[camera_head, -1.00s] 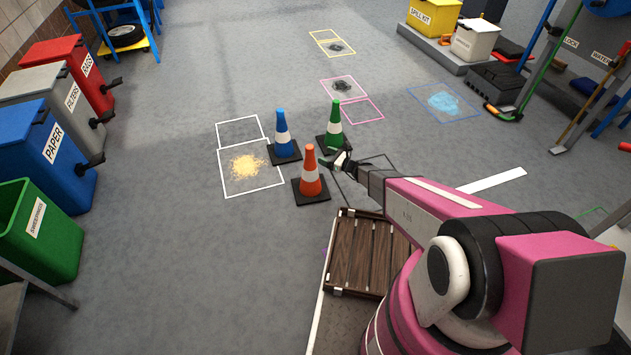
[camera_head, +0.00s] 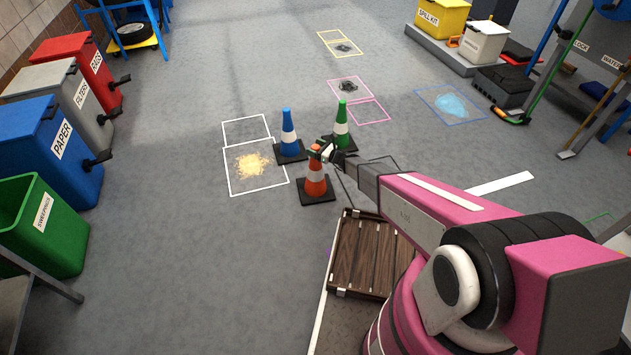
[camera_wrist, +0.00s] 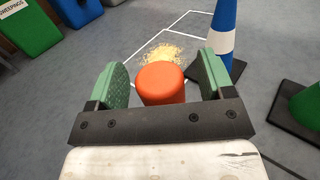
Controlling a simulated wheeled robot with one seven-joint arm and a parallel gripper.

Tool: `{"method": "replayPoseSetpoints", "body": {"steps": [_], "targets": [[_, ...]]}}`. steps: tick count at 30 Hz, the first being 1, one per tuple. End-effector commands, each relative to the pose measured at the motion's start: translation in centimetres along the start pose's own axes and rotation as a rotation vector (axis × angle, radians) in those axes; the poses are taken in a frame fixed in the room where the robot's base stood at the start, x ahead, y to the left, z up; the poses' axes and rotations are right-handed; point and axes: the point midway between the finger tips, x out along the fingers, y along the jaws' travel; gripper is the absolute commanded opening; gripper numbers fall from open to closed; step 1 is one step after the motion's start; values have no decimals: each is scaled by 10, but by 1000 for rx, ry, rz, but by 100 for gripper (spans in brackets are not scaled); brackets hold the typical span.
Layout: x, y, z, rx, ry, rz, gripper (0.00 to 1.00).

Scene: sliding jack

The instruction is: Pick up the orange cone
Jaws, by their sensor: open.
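The orange cone (camera_head: 315,185) has a white band and a black square base, and stands upright on the grey floor. My gripper (camera_head: 322,152) is at its top in the head view. In the wrist view the orange top of the cone (camera_wrist: 161,83) lies between the two green fingers of my gripper (camera_wrist: 160,82), which are open with a gap on each side. The cone's lower part and base are hidden in the wrist view.
A blue cone (camera_head: 289,135) stands just behind the orange one, and a green cone (camera_head: 341,128) stands behind to the right. Yellow grains (camera_head: 252,165) lie in a white floor outline at left. A wooden slatted deck (camera_head: 370,255) lies in front.

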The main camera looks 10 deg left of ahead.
Motion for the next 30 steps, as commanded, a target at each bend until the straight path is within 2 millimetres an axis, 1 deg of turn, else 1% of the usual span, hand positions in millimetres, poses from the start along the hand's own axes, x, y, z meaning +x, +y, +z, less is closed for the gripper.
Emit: {"method": "replayPoseSetpoints", "body": {"steps": [2,3,5,6,9,20,23,30], "targets": [[0,0,0,0,0,0,75],[0,0,0,0,0,0,62],[0,0,0,0,0,0,42],[0,0,0,0,0,1,29],[0,0,0,0,0,1,0],[-1,1,4,0,-1,1,0],[-1,1,10,0,-1,1,0],[-1,1,33,-1,-2,1,0]]}}
